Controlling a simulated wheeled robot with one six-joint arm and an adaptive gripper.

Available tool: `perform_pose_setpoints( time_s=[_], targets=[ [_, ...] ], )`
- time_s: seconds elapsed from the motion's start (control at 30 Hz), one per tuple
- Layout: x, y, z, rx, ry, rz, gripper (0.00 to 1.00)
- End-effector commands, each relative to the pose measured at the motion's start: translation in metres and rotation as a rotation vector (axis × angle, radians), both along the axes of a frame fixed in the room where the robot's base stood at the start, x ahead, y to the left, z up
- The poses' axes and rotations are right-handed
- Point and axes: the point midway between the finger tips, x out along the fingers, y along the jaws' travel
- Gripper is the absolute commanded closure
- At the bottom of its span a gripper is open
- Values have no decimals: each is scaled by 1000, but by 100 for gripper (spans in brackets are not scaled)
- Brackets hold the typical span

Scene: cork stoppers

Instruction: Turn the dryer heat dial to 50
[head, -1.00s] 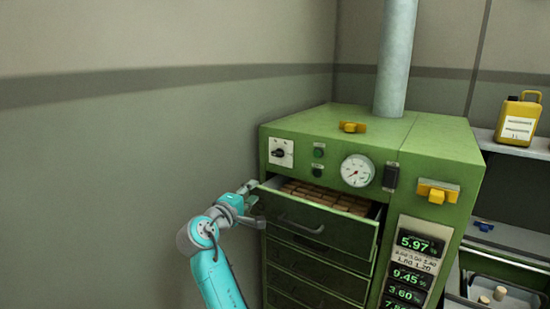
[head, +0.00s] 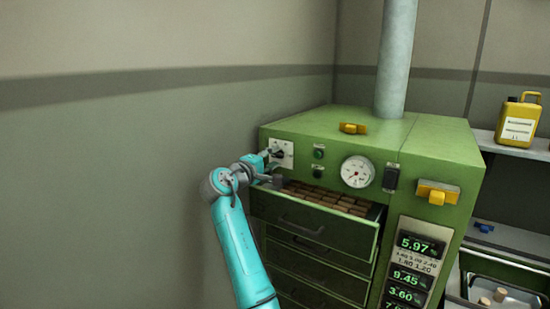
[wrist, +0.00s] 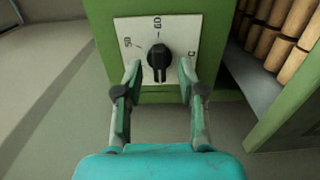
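The heat dial (wrist: 158,58) is a black knob on a white plate (wrist: 145,27) on the green dryer's front. In the wrist view a mark like 50 is at the plate's left, one like 60 at its top, and a partly hidden mark at its right. I cannot tell for sure where the knob points. My gripper (wrist: 159,72) is open, with one fingertip on each side of the knob and gaps between. In the head view my gripper (head: 272,159) is at the plate (head: 287,153) and partly covers the dial.
An open drawer (head: 330,228) full of corks juts out just below and right of the dial. Green and black buttons (head: 318,154) and a round gauge (head: 357,171) are to the right. A wall (head: 120,190) stands at the left, with free room before it.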

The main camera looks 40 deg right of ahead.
Motion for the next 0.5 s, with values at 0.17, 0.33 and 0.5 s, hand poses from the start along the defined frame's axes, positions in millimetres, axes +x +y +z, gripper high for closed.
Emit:
perform_pose_setpoints(
  time_s=[0.17, 0.33, 0.5],
  targets=[
    [5, -15, 1, 0, -1, 0, 60],
    [6, -17, 0, 1, -2, 1, 60],
    [6, -17, 0, 0, -1, 1, 60]
  ],
)
